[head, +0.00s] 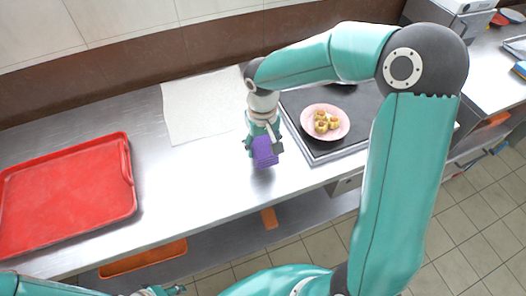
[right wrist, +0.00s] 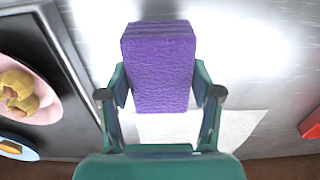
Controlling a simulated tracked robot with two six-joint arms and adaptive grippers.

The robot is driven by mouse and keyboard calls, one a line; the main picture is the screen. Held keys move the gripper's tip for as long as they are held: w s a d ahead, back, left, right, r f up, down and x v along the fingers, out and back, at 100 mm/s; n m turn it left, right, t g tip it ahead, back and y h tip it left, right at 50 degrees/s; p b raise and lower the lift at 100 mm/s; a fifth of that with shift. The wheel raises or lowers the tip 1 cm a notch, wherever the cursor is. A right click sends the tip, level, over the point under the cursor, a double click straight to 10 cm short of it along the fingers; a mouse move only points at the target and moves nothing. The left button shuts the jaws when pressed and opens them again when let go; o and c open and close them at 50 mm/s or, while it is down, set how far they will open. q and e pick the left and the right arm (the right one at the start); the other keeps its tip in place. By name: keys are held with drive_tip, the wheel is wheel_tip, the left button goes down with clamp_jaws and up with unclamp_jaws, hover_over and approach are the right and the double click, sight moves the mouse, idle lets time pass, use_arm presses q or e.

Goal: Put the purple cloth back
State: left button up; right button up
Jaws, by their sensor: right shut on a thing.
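The purple cloth (head: 265,152) is a folded, thick block. My right gripper (head: 263,146) is shut on it over the steel counter, just left of the dark cooking plate. In the right wrist view the purple cloth (right wrist: 160,68) sits between the two fingers (right wrist: 160,98), which press on its sides. I cannot tell whether the cloth touches the counter. My left gripper (head: 160,291) shows only in part at the bottom edge of the head view, and its jaws are not clear.
A white sheet (head: 200,108) lies on the counter behind the gripper. A red tray (head: 65,195) lies at the left. A pink plate (head: 325,122) with several yellow pieces stands on the dark cooking plate (head: 318,152). Bare counter (head: 190,185) lies between tray and gripper.

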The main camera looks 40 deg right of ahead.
sight(262, 153)
drive_tip(key=shift+f, duration=1.8)
drive_tip(key=shift+f, duration=0.1)
drive_tip(key=o, duration=1.1)
wheel_tip(262, 153, up, 12)
drive_tip(key=shift+r, duration=0.15)
